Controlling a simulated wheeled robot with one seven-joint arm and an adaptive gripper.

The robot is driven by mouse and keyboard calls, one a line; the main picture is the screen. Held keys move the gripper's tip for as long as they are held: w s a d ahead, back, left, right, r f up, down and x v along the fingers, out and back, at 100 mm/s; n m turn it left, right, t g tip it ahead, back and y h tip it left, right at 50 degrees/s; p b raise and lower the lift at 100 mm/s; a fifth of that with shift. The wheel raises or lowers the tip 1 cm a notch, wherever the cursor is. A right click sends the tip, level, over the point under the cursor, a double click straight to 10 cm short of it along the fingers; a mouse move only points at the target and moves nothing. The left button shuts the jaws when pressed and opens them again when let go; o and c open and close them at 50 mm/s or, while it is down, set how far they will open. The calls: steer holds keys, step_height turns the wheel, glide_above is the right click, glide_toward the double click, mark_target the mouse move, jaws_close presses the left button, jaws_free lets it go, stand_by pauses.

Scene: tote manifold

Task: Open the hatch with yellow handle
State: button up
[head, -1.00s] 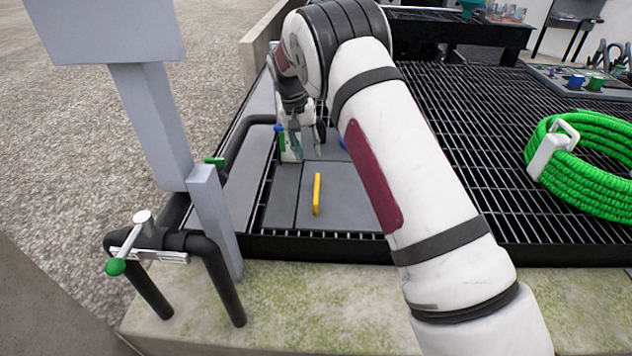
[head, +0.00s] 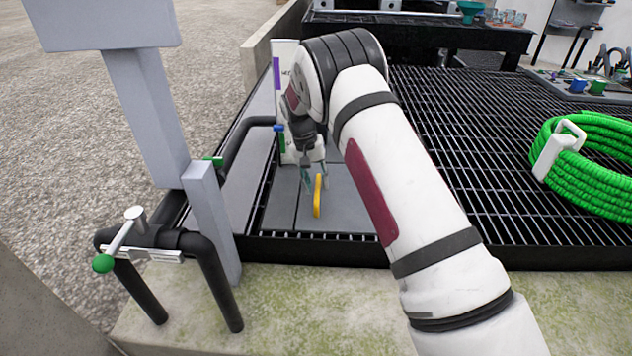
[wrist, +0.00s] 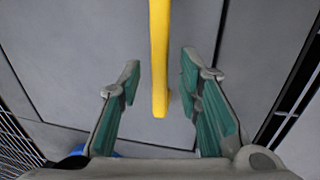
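The yellow handle (head: 317,197) stands on a flat grey hatch panel (head: 345,205) set in the dark grating. In the wrist view the handle (wrist: 159,60) runs from the top edge down to about the middle, where its near end lies between my gripper's fingers. My gripper (wrist: 160,88) is open, with a green-padded finger on either side of the handle and a gap on both sides. In the head view my gripper (head: 315,180) points down at the far end of the handle. The panel lies flat and looks closed.
A black pipe with a green-knobbed valve (head: 125,240) and a grey post (head: 210,220) stand at the left. A coiled green hose (head: 595,165) lies on the grating at the right. A white panel with coloured marks (head: 287,100) stands behind my gripper.

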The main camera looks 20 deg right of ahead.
jaws_close()
